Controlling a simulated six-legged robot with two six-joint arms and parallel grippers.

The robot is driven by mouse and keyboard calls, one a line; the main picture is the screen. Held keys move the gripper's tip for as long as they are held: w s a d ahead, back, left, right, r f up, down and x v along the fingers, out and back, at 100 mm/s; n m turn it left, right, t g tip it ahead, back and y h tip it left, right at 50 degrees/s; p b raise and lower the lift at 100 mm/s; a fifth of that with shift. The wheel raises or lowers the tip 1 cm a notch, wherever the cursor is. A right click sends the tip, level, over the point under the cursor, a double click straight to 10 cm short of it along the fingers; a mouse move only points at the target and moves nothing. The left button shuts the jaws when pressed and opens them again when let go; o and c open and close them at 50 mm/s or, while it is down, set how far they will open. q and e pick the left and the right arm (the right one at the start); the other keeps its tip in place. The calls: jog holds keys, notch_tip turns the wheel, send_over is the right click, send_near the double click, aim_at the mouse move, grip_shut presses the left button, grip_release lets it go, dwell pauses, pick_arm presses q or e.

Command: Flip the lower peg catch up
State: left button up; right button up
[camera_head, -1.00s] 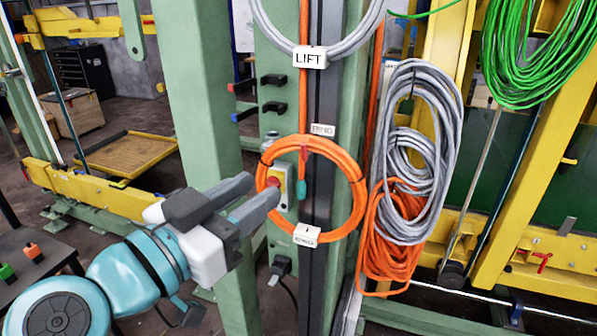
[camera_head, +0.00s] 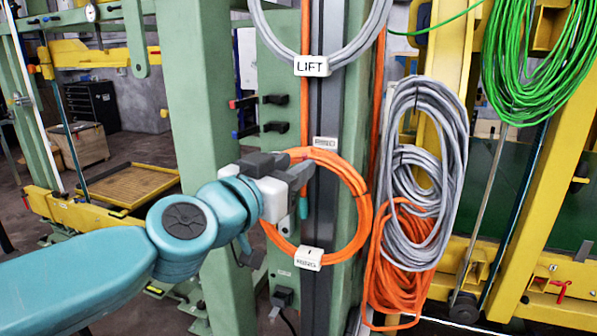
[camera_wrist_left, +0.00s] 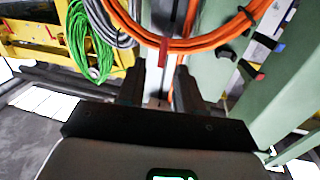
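The lower peg catch looks to be the small red piece (camera_head: 297,153) at the top of the orange cable coil (camera_head: 362,200) on the green post. The gripper partly covers it in the head view. In the left wrist view the red piece (camera_wrist_left: 163,52) lies across the orange coil (camera_wrist_left: 210,43), in line with the gap between my fingers. My left gripper (camera_head: 305,168) is at the coil's upper left part. In the wrist view its two dark fingers (camera_wrist_left: 159,88) stand apart, with nothing visibly held. Contact with the catch cannot be told. My right gripper is not in view.
A grey coil (camera_head: 262,25) hangs above behind a LIFT label (camera_head: 311,66). A white label (camera_head: 308,258) sits at the orange coil's bottom. Grey cables (camera_head: 455,170) and loose orange cables (camera_head: 400,285) hang close on the right. Black hooks (camera_head: 275,127) project from the post.

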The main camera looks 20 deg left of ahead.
pick_arm(q)
jog(key=shift+x, duration=1.25)
jog(key=shift+a, duration=0.1)
grip_shut()
jog(key=g+p, duration=0.1)
jog(key=p, duration=0.6)
jog(key=w+r+g+p, duration=0.1)
jog(key=g+p, duration=0.1)
jog(key=p, duration=0.5)
jog(key=shift+r+y+p, duration=0.3)
jog(key=shift+f+n+p, duration=0.1)
jog(key=shift+n+p, duration=0.2)
jog(key=shift+p, duration=0.05)
jog(key=shift+f, duration=0.2)
